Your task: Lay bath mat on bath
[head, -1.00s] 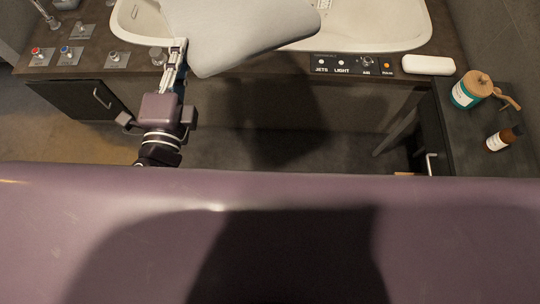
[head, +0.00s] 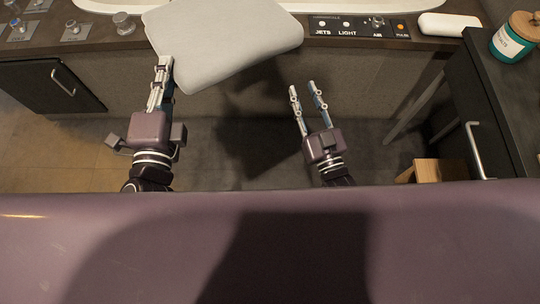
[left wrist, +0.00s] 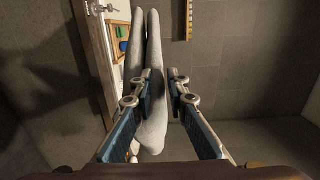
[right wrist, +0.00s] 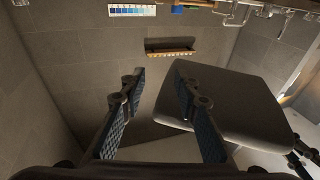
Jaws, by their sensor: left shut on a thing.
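The bath mat (head: 225,45) is a pale grey, rounded slab. My left gripper (head: 165,62) is shut on its left edge and holds it, tilted, over the front rim of the bath surround. In the left wrist view the mat (left wrist: 152,110) shows edge-on between the fingers. The white bath (head: 105,7) shows only as a strip at the top, partly hidden by the mat. My right gripper (head: 302,84) is open and empty, in front of the bath and right of the mat. In the right wrist view the mat (right wrist: 235,105) lies right of and partly behind its fingers.
A control panel (head: 360,27) and a white rolled item (head: 448,24) sit on the surround at right. A dark cabinet (head: 500,110) bearing a teal jar (head: 511,40) stands at far right. Several taps and knobs, including one knob (head: 124,22), are at left.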

